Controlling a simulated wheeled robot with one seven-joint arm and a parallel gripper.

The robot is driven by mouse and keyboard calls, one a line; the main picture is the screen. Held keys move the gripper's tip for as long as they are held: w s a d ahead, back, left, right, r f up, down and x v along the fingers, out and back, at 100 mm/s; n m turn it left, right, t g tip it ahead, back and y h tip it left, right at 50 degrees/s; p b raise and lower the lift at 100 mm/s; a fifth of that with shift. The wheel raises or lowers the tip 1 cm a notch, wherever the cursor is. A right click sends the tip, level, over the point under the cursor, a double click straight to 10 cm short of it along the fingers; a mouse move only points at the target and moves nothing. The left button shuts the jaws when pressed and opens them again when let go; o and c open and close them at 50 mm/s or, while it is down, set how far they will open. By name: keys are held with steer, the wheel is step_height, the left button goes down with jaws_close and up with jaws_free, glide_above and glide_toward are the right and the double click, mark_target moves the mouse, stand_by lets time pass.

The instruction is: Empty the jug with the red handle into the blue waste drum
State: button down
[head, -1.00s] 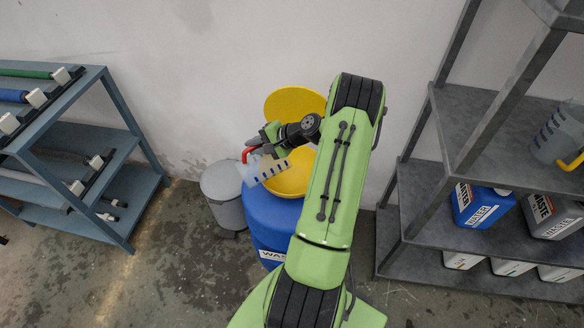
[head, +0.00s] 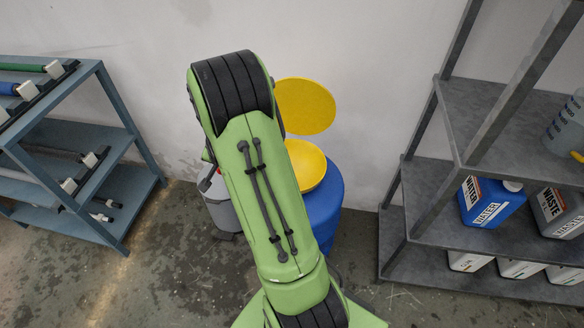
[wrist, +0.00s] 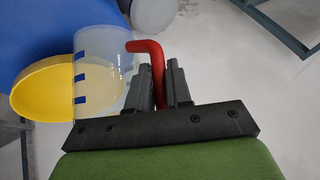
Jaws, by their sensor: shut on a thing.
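My gripper (wrist: 172,85) is shut on the red handle (wrist: 153,62) of a translucent jug (wrist: 105,65) with blue marks. Both show in the wrist view; in the head view my arm hides the gripper and the jug. The blue waste drum (head: 325,205) stands behind my arm, with a yellow funnel (head: 310,165) on top and its round yellow lid (head: 305,106) raised behind. In the wrist view the funnel (wrist: 40,92) shows left of the jug and partly behind it, with the drum (wrist: 45,35) beyond. I cannot tell how much liquid the jug holds.
A grey bin (head: 222,208) stands left of the drum, partly behind my arm. A blue rack (head: 130,150) with tubes is at left. A grey shelf (head: 440,240) at right holds a blue water container (head: 487,203), a grey waste container (head: 560,215) and another jug (head: 568,130).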

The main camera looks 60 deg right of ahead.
steer(key=shift+w+a+f+n+g+h+b, duration=0.2)
steer(key=shift+w+a+f+h+b, duration=0.1)
steer(key=shift+a+f+b, duration=0.15)
steer(key=shift+w+a+f+n+g+h+b, duration=0.1)
steer(key=shift+w+a+f+g+h+b, duration=0.1)
steer(key=shift+a+f+h+b, duration=0.25)
steer(key=a+h+b, duration=0.1)
steer(key=w+f+n+g+h+b, duration=0.1)
steer(key=h+b, duration=0.1)
steer(key=shift+a+f+b, duration=0.2)
steer(key=shift+a+b, duration=0.1)
steer(key=shift+a, duration=0.05)
step_height(320, 180, up, 5)
steer(key=p, duration=0.3)
